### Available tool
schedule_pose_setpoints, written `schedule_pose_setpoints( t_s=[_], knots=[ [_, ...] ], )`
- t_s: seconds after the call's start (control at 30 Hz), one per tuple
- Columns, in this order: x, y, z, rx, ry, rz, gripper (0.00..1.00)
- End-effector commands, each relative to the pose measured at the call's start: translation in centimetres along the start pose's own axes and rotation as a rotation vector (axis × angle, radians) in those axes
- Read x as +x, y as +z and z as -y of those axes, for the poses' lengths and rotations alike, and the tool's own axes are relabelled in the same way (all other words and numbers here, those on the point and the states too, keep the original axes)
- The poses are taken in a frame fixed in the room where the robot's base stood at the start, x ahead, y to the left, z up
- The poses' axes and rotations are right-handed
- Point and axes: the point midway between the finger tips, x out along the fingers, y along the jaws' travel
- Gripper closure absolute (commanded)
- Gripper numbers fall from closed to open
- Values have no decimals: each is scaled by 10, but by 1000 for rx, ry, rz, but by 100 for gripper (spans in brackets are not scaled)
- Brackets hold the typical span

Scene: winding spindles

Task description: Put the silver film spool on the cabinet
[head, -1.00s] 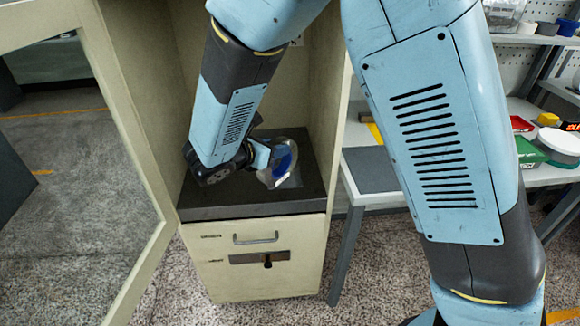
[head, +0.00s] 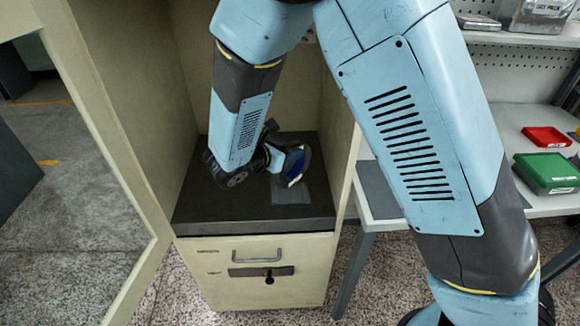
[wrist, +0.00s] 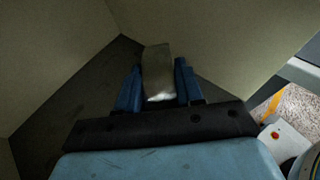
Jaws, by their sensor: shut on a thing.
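The silver film spool (wrist: 158,70) shows in the wrist view as a pale metallic piece between two blue fingers. My gripper (wrist: 158,88) is shut on it. In the head view my gripper (head: 292,165) is inside the open cabinet, over the right part of its dark top. There the spool is mostly hidden by the fingers and shaded. The cabinet (head: 262,250) is cream, with a dark flat top (head: 225,208) and a drawer below. I cannot tell whether the spool touches the top.
Cream cabinet walls stand at the back and right of my gripper. An open door frame (head: 105,150) is at the left. A workbench at the right holds a red bin (head: 546,137) and a green bin (head: 546,172). The front of the dark top is bare.

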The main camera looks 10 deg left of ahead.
Motion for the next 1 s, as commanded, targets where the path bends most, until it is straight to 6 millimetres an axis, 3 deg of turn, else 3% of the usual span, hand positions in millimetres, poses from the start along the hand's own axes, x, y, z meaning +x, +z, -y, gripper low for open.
schedule_pose_setpoints(
  t_s=[0.5, 0.83, 0.87, 1.0],
  knots=[
    [16, -42, -1, -1, 3, 1, 100],
    [16, -45, -1, -1, 3, 1, 100],
    [17, -45, -1, -1, 3, 0, 63],
    [16, -45, -1, 0, 3, 0, 49]
  ],
)
